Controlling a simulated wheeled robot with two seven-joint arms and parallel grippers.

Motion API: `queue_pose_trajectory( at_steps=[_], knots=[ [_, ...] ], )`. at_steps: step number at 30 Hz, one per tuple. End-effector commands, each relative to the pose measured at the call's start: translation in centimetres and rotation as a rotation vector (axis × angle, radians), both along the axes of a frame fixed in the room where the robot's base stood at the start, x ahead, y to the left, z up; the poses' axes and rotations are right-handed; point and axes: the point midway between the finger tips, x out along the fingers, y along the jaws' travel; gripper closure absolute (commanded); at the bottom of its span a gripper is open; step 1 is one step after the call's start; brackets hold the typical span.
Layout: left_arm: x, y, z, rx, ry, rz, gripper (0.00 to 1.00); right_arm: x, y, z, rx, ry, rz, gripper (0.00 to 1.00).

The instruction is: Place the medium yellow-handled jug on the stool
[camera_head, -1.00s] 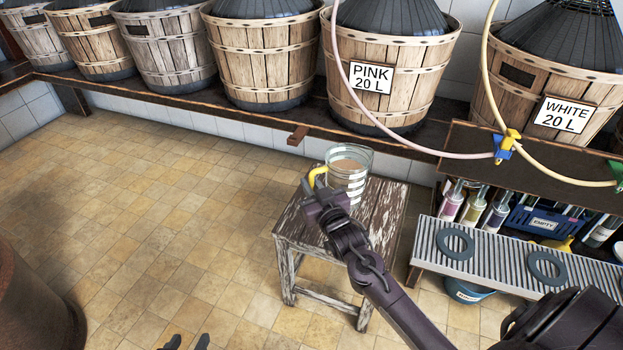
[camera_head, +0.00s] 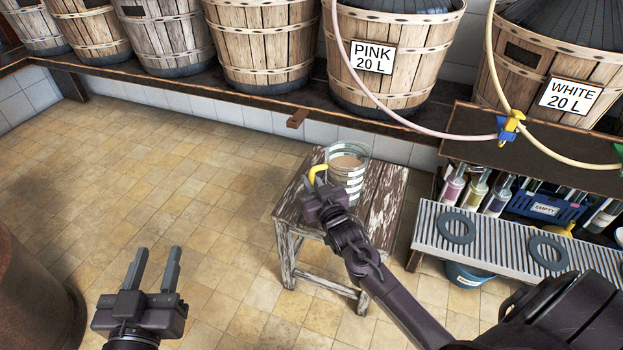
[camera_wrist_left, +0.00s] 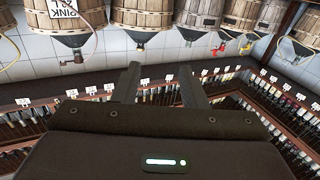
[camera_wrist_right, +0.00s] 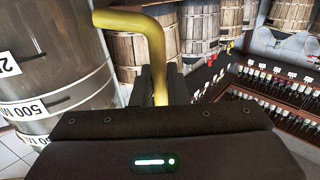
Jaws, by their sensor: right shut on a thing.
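The yellow-handled jug (camera_head: 345,184) is clear with white bands and stands at the back of the worn wooden stool (camera_head: 383,205). It looks upright, though whether its base touches the stool top is hard to tell. My right gripper (camera_head: 320,190) is shut on the jug's yellow handle, on the jug's left side. The right wrist view shows the yellow handle (camera_wrist_right: 152,40) between the fingers and the jug's marked wall (camera_wrist_right: 60,60) close by on the left. My left gripper (camera_head: 158,268) is open and empty over the floor at the lower left; its parted fingers show in the left wrist view (camera_wrist_left: 160,88).
Basket demijohns labelled PINK (camera_head: 390,85) and WHITE (camera_head: 535,95) stand on a shelf behind, with hoses hanging in front. A slatted bench (camera_head: 510,250) with grey rings is right of the stool. A brown round vessel (camera_head: 30,300) is at lower left. The floor between is clear.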

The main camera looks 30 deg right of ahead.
Motion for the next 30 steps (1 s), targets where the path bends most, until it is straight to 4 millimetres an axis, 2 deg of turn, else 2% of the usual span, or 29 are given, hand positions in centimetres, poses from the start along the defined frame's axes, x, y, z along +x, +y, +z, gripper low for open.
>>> queue_pose_trajectory(
  at_steps=[4, 15, 16, 21, 30],
  knots=[
    [0.08, 0.04, 0.85, -0.013, -0.033, 0.001, 0.62, 0.15, -0.06, 0.31, -0.004, -0.013, -0.001, 1.0],
    [0.09, 0.04, 1.04, -0.017, -0.043, 0.001, 0.62, 0.15, -0.06, 0.21, -0.004, -0.013, -0.001, 1.0],
    [0.1, 0.04, 1.08, -0.019, -0.045, 0.002, 0.62, 0.01, 0.0, -0.37, 0.0, -0.001, 0.0, 0.85],
    [0.11, 0.03, 1.1, -0.019, -0.045, 0.002, 0.62, 0.01, 0.0, -0.35, 0.0, -0.001, 0.0, 0.65],
    [0.11, 0.02, 1.11, -0.018, -0.044, 0.002, 0.62, 0.01, 0.0, -0.27, 0.0, -0.001, 0.0, 0.65]
  ],
)
